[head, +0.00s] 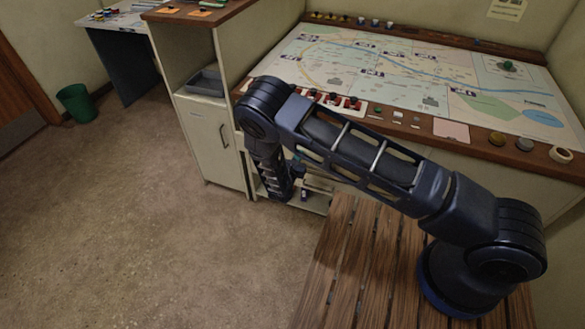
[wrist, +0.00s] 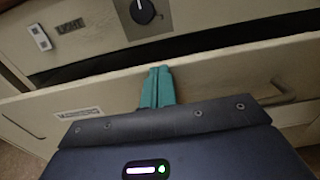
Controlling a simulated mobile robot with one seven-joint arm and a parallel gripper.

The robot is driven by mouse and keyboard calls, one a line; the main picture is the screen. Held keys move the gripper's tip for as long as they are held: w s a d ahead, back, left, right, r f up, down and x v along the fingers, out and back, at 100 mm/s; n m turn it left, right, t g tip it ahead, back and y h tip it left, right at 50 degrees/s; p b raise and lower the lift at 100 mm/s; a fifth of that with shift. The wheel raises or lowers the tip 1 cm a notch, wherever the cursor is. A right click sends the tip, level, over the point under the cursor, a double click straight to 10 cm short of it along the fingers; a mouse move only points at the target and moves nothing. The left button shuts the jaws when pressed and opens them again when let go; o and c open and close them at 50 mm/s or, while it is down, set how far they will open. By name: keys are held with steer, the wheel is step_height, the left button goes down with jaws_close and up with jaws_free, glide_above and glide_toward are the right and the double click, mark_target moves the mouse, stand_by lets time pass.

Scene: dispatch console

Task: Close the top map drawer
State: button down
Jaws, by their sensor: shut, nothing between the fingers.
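The top map drawer (wrist: 110,89) shows in the wrist view as a cream front with a label (wrist: 78,113). It stands partly open: a dark gap runs behind its upper edge, below the fixed panel. My gripper (wrist: 157,84) has teal fingers, shut together and empty. The fingertips are at the upper part of the drawer front, near its middle; I cannot tell if they touch it. In the head view my arm hangs down before the console, and the gripper and most of the drawer front are hidden behind it.
A panel with a black knob (wrist: 143,11) and a switch (wrist: 40,36) is above the drawer. The map table (head: 420,75) carries small pieces and a row of buttons. A cabinet (head: 213,140) stands left of the drawers. A slatted wooden surface (head: 345,265) is under my arm's base.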

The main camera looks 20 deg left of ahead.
steer(key=shift+w, duration=2.65)
steer(key=s, duration=1.4)
steer(key=w+d+n+g+h, duration=0.25)
steer(key=d+n+h, duration=0.3)
steer(key=d, duration=1.15)
steer(key=w+d+n+g+h, duration=0.1)
steer(key=d+n+g+h, duration=0.45)
steer(key=d, duration=1.15)
steer(key=w+d+t, duration=0.1)
steer(key=w+d, duration=0.1)
steer(key=w, duration=0.1)
steer(key=w+d+m+t+h, duration=0.1)
steer(key=w+d, duration=0.1)
steer(key=w, duration=0.1)
steer(key=w+d+m, duration=0.1)
steer(key=w+d, duration=0.2)
steer(key=shift+w+f+t+h, duration=0.1)
steer(key=shift+f+t+h, duration=0.05)
steer(key=shift+t+h, duration=0.25)
steer(key=shift+w+a, duration=0.1)
steer(key=shift+w, duration=0.55)
